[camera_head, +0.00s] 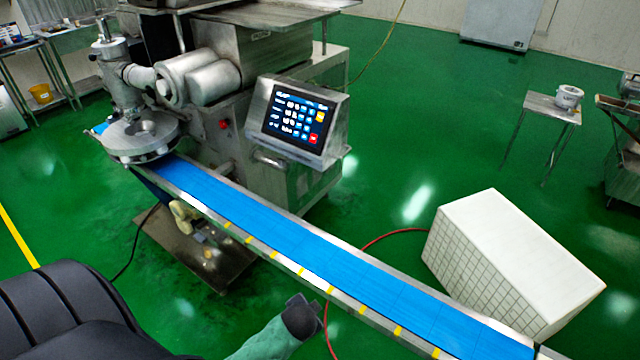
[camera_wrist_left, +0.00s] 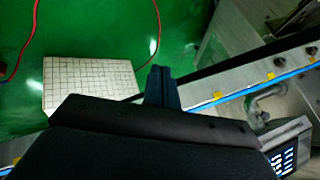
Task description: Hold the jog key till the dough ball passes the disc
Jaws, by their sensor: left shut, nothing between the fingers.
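The control panel (camera_head: 290,119) is lit and stands on the machine beyond the belt. It shows rows of small blue keys, a yellow key and a red key; I cannot read which is the jog key. Part of a lit screen (camera_wrist_left: 285,160) shows at the lower right of the left wrist view. The round metal disc (camera_head: 141,136) is over the far left end of the blue belt (camera_head: 300,245). I see no dough ball on the belt. My left gripper (camera_wrist_left: 160,75) is shut and empty, apart from the panel. My right gripper is not identifiable.
A white block with a gridded side (camera_head: 515,255) stands right of the belt. A teal piece with a dark end (camera_head: 300,317) is at the bottom edge, in front of the belt. A red cable (camera_head: 385,237) lies on the green floor. A small table (camera_head: 552,108) stands farther right.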

